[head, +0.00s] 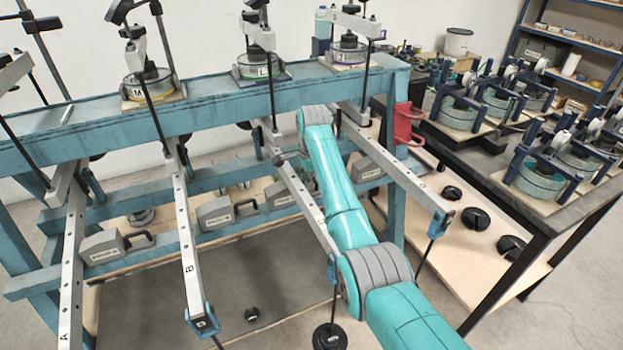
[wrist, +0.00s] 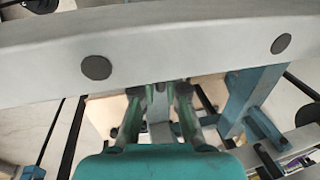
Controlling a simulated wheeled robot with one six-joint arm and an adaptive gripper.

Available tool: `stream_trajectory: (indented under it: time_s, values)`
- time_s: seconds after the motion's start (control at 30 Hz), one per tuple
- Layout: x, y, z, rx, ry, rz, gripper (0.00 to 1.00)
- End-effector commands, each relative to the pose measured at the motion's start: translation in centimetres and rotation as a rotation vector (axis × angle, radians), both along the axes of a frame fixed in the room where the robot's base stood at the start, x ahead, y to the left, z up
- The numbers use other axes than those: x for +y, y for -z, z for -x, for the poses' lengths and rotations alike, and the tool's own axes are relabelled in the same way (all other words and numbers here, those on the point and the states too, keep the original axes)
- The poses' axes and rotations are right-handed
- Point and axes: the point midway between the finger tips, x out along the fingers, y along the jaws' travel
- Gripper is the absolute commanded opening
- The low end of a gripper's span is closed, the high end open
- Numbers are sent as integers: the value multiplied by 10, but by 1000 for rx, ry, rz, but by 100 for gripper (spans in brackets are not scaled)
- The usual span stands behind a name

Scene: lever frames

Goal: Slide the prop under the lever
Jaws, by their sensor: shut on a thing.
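In the wrist view a pale lever bar (wrist: 190,45) with two dark round spots crosses the upper part, beyond my gripper (wrist: 158,97). Its greenish fingers are shut on a narrow grey piece, the prop (wrist: 160,130), mostly hidden by the fingers and my teal wrist. I cannot tell whether the prop touches the lever. In the head view my teal arm reaches up to the third lever (head: 299,196) from the left; my gripper is hidden there. Lever A (head: 75,250), lever B (head: 187,235) and the right lever (head: 390,172) slope down toward me.
The blue frame (head: 215,112) carries round pots on its top beam. Grey labelled boxes (head: 102,247) sit on the lower rail. A red bracket (head: 407,125) is on the right post. A dark weight (head: 329,337) hangs near my arm. A bench (head: 525,190) with small presses stands at right.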

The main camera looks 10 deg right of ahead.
Motion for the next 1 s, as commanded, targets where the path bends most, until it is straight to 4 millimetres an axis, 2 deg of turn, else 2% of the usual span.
stream_trajectory:
  time_s: [0.07,0.1,0.17,0.2,0.57,0.73,1.0]
  values:
    - [7,1,2,4,-8,-6,0]
    - [8,1,2,4,-9,-6,20]
    - [7,1,2,4,-9,-6,35]
    - [6,1,2,4,-8,-6,37]
    - [3,-5,2,2,-5,-3,37]
    - [2,-27,5,-1,-5,-3,37]
    - [-1,-80,15,-1,-6,-3,37]
